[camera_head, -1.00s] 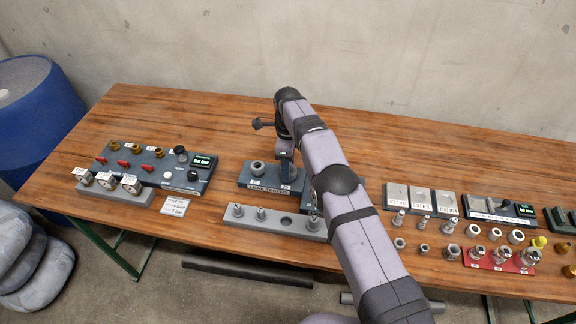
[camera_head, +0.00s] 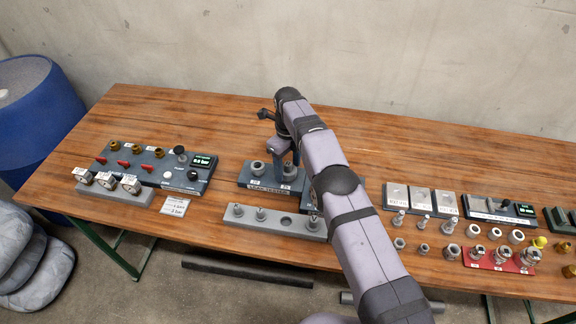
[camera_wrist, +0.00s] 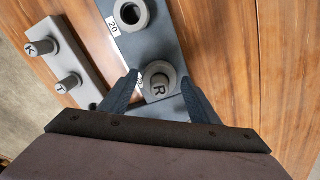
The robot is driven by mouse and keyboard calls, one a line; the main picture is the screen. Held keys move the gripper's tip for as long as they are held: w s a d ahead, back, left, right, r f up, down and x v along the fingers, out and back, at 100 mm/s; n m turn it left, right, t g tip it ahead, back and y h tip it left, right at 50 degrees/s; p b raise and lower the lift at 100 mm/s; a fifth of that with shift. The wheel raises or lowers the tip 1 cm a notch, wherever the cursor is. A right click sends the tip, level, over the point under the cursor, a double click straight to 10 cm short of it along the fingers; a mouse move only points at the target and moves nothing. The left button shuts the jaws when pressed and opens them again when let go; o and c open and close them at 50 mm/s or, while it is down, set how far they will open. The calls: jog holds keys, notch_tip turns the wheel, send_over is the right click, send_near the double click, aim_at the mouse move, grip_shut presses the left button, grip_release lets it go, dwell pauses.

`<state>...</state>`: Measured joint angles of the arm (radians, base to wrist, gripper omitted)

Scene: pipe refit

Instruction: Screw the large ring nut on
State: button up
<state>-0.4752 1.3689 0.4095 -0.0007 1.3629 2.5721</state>
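A pale grey ring, which looks like the large ring nut (camera_wrist: 166,69), sits around a grey part marked R (camera_wrist: 159,88) on the dark leak tester block (camera_wrist: 185,45). The tester also shows in the head view (camera_head: 258,184). My gripper (camera_wrist: 160,80) has its two dark fingers on either side of the ring, spread a little wider than it, with a narrow gap at the left finger. In the head view my gripper (camera_head: 280,165) points down over the tester. How far the ring sits down on the part cannot be seen.
The tester's other socket (camera_wrist: 130,14), labelled 20, stands beside the ring. A grey rack (camera_wrist: 84,67) holds parts marked K and T. A valve panel (camera_head: 150,165) stands left; grey blocks (camera_head: 420,200) and several loose fittings lie right. The table behind is clear.

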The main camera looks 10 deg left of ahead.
dwell(0.3)
jog(key=n, duration=0.4)
jog(key=shift+n, duration=1)
jog(key=n, duration=0.2)
jog(key=shift+n, duration=0.3)
jog(key=n, duration=0.3)
jog(key=shift+n, duration=0.4)
jog(key=shift+n, duration=0.4)
jog(key=n, duration=0.4)
jog(key=shift+n, duration=0.4)
